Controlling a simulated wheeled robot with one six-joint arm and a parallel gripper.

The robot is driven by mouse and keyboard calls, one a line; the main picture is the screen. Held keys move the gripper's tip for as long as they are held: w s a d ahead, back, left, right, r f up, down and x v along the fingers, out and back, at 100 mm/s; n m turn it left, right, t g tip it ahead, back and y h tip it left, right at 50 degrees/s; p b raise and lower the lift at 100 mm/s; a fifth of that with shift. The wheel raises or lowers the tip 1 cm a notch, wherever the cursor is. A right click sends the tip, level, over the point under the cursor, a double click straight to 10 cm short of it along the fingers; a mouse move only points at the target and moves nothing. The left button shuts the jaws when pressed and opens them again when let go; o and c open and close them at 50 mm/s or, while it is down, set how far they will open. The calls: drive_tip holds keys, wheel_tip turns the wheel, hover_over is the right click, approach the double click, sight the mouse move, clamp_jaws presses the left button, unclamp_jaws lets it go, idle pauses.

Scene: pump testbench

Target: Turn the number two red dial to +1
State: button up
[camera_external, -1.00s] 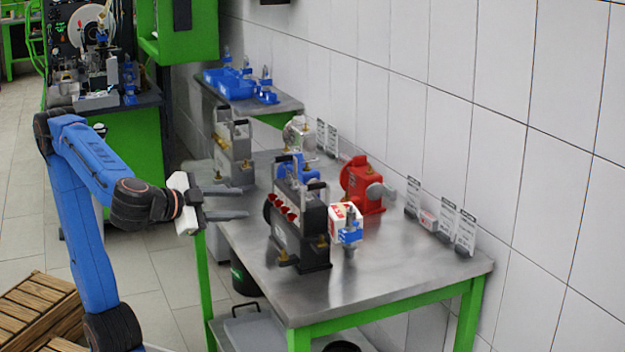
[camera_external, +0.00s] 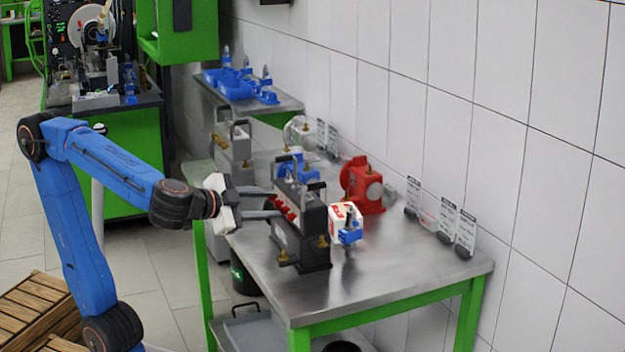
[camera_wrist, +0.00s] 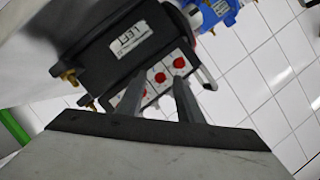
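The black test box (camera_external: 315,235) stands on the metal table, with a row of small red dials (camera_external: 284,205) on its side facing my arm. The wrist view shows the box (camera_wrist: 120,50) tilted, with a white label and red dials on a pale panel. One red dial (camera_wrist: 160,77) appears between my fingers, and another red dial (camera_wrist: 180,63) is close to the right fingertip. My gripper (camera_external: 274,202) is open at the dial side of the box, its two fingers apart. I cannot read dial numbers or tell whether the fingers touch a dial.
A red pump (camera_external: 362,185) and a white-and-red box (camera_external: 344,218) with a blue fitting stand behind the black box. A grey unit (camera_external: 233,150) stands at the table's far left. The table's front right (camera_external: 400,270) is clear.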

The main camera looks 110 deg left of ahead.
drive_tip(key=shift+w+a+f, duration=0.1)
drive_tip(key=shift+w+a, duration=0.1)
drive_tip(key=shift+a, duration=0.15)
drive_tip(key=shift+c, duration=0.2)
clamp_jaws()
drive_tip(key=shift+m, duration=0.3)
drive_tip(key=shift+w+d+f+m+y, duration=0.1)
drive_tip(key=shift+f+m+y, duration=0.1)
drive_tip(key=shift+m+y, duration=1.05)
drive_tip(key=shift+w+f+m+y, duration=0.15)
drive_tip(key=shift+m+y, duration=0.4)
drive_tip(key=shift+m, duration=1.4)
drive_tip(key=shift+s, duration=0.1)
